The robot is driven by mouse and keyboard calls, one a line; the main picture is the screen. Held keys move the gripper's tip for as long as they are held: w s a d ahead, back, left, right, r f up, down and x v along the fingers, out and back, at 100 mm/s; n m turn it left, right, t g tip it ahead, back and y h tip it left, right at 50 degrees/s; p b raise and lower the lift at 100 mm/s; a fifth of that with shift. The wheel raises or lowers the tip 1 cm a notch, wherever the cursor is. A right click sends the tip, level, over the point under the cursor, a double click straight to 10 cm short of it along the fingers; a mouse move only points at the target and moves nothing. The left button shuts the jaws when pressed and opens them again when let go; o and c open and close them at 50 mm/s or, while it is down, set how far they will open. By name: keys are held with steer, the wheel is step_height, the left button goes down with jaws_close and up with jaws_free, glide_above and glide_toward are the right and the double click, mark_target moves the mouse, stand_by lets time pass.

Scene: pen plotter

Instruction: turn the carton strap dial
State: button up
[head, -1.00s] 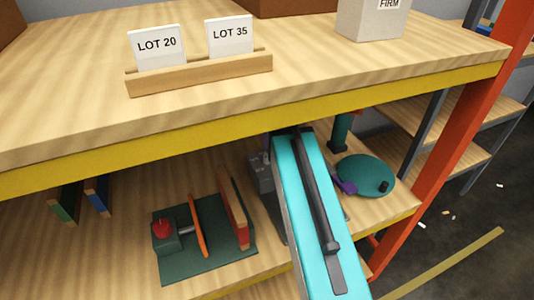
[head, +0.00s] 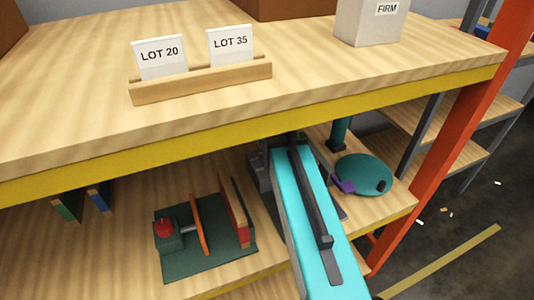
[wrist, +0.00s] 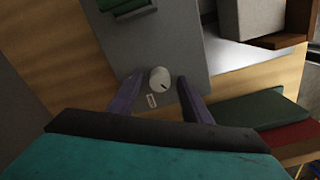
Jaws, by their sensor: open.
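A small round white dial (wrist: 159,77) with a dark pointer mark sits on a grey panel (wrist: 155,45) in the wrist view. The mark points toward the lower right. A small pale label (wrist: 152,101) lies just below the dial. My gripper (wrist: 157,82) is open, with one purple finger on each side of the dial. Gaps show between the fingers and the dial, and I cannot tell the depth between them. In the head view my teal arm reaches under the upper shelf, and the dial and gripper cannot be made out there.
The upper shelf's yellow edge (head: 220,143) runs above my arm. A green fixture with a red knob (head: 163,227) stands left of the arm. A teal disc (head: 364,172) is to its right. An orange post (head: 450,130) stands farther right.

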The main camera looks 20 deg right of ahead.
stand_by(0.3)
steer(key=c, duration=1.1)
steer(key=shift+o, duration=0.2)
steer(key=shift+f+m, duration=0.1)
steer(key=shift+m, duration=0.5)
steer(key=m, duration=0.3)
steer(key=shift+m, duration=0.3)
steer(key=m, duration=0.5)
steer(key=shift+b, duration=0.35)
steer(key=m, duration=0.7)
steer(key=shift+m, duration=0.3)
steer(key=m, duration=0.6)
steer(key=shift+m, duration=0.3)
